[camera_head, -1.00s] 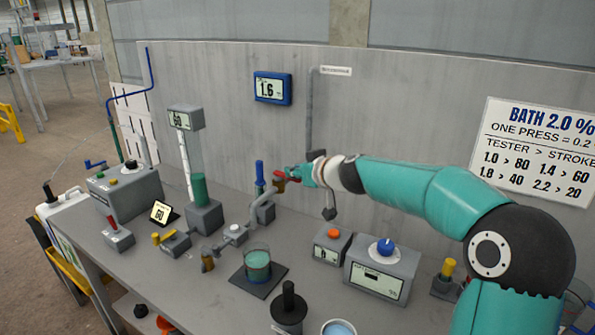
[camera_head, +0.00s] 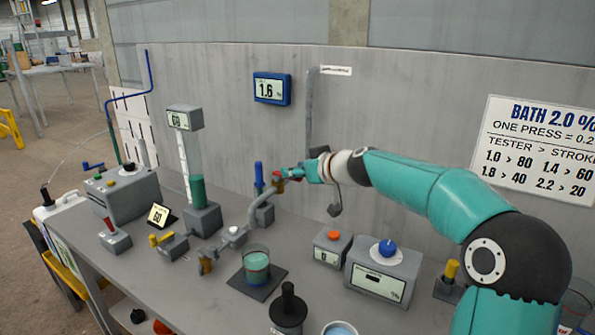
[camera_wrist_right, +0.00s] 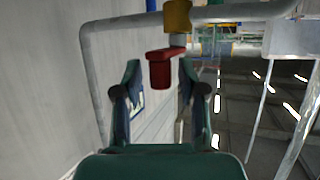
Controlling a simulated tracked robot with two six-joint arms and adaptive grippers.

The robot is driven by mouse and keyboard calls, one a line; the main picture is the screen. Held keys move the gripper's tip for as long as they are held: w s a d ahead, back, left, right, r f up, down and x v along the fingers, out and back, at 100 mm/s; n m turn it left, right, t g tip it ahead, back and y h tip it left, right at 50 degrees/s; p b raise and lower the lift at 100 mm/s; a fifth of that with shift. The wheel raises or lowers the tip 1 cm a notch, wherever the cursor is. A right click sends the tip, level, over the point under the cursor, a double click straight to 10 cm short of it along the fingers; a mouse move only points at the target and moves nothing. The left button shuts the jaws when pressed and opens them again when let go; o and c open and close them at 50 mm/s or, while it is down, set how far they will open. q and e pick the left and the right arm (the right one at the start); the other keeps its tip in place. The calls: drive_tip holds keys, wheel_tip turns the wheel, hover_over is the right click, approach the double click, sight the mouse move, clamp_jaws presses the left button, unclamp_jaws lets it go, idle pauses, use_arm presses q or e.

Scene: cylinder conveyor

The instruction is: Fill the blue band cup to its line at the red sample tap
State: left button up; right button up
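The red sample tap handle (camera_head: 277,187) is on the pipework at the middle of the bench. In the right wrist view the red handle (camera_wrist_right: 160,70) hangs below a brass-yellow fitting and lies between my fingertips. My right gripper (camera_head: 286,176) is at the tap; its fingers (camera_wrist_right: 160,80) stand apart with gaps on both sides of the handle. A clear cup (camera_head: 256,268) with blue-green liquid stands upright on a dark square pad. My left gripper is not in view.
A blue-handled tap (camera_head: 259,175) stands beside the red one. A grey box with a blue knob (camera_head: 386,247), an orange-button box (camera_head: 332,246) and a black-handled canister (camera_head: 288,308) stand near the cup. A blue-framed wall display (camera_head: 272,88) reads 1.6.

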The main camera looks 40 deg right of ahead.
drive_tip(key=shift+s, duration=0.1)
drive_tip(key=v, duration=1.1)
drive_tip(key=shift+s, duration=0.35)
